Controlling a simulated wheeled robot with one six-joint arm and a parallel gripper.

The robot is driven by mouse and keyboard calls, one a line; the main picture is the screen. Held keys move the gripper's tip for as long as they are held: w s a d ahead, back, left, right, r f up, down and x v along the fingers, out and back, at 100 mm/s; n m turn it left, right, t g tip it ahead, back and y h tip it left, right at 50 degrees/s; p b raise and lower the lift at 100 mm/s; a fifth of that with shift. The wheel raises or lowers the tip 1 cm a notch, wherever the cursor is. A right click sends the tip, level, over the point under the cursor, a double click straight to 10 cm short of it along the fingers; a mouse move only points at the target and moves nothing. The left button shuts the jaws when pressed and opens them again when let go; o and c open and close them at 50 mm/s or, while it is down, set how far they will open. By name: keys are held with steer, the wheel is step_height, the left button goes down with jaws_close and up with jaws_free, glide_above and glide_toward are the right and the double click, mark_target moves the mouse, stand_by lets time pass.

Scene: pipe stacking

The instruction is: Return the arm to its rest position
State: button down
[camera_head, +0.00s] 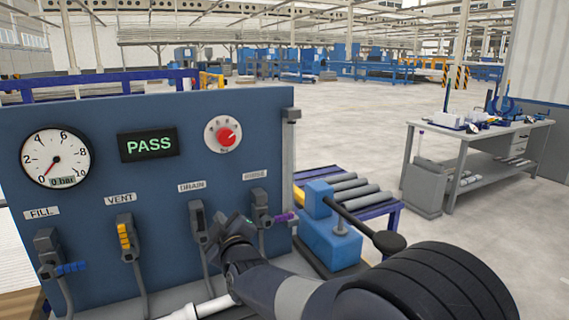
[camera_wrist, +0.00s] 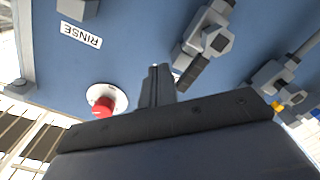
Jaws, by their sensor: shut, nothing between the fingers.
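My arm reaches in from the lower right of the head view. My gripper (camera_head: 236,228) is in front of the blue panel (camera_head: 95,110), near the drain valve (camera_head: 198,222) and left of the rinse valve (camera_head: 261,207). In the wrist view my gripper's fingers (camera_wrist: 157,82) are together with nothing between them, against the blue panel as background. I cannot tell from these views how far they are from the panel.
The panel carries a gauge (camera_head: 56,157) at 0 bar, a green PASS display (camera_head: 148,145), a red knob (camera_head: 225,135), a fill valve (camera_head: 48,253) and a vent valve (camera_head: 124,238). A blue device with a lever (camera_head: 330,240) stands right. A workbench (camera_head: 470,135) stands beyond; floor between is clear.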

steer(key=w+f+p, duration=0.2)
steer(key=w, duration=0.2)
steer(key=v, duration=1)
steer(key=shift+r+b, duration=0.25)
steer(key=shift+b, duration=0.2)
steer(key=shift+s+a, duration=0.1)
steer(key=shift+a, duration=0.05)
